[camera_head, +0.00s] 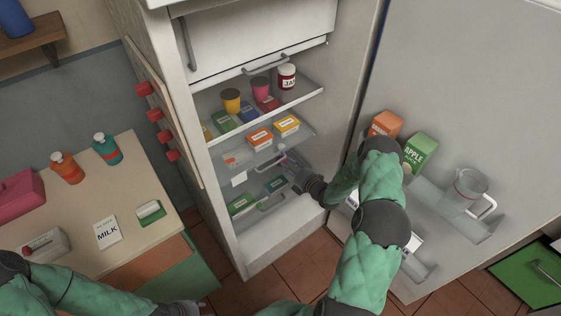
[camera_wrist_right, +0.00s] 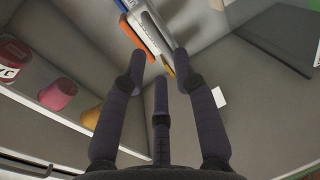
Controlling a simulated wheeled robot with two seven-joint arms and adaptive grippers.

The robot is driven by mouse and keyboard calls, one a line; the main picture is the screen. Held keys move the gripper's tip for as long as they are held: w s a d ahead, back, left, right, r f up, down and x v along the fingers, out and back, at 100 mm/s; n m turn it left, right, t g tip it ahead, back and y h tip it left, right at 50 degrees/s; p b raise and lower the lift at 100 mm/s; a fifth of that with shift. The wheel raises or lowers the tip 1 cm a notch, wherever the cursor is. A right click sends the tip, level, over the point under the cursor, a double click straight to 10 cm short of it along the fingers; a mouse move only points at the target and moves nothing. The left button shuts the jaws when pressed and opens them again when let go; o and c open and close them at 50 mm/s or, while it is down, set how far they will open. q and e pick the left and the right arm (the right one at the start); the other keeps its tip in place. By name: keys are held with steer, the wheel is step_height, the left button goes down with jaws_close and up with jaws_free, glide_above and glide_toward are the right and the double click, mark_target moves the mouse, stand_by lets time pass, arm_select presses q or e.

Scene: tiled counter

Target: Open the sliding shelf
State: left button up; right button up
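The fridge (camera_head: 222,235) stands open, with several shelves inside. An upper shelf (camera_head: 312,92) holds jars. A glass shelf (camera_head: 232,146) below it holds small boxes, and a lower level carries green-labelled boxes (camera_head: 243,204). I cannot tell for certain which one slides. My right gripper (camera_head: 288,162) reaches into the fridge at the right end of the middle and lower shelves. In the right wrist view its fingers (camera_wrist_right: 160,60) are apart, with a pale grey bar-like part (camera_wrist_right: 150,32) beyond the tips; contact is unclear. My left gripper (camera_head: 187,307) is dark and low at the bottom edge, its fingers unclear.
The open fridge door (camera_head: 470,90) on the right holds an orange carton (camera_head: 385,124), a green apple carton (camera_head: 420,150) and a glass jug (camera_head: 467,190). Tiled floor lies below.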

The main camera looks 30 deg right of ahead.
mark_target(281, 160)
steer(key=b+x, duration=0.1)
steer(key=x, duration=0.5)
steer(key=shift+a+b, duration=0.1)
steer(key=shift+b, duration=0.2)
jaws_close()
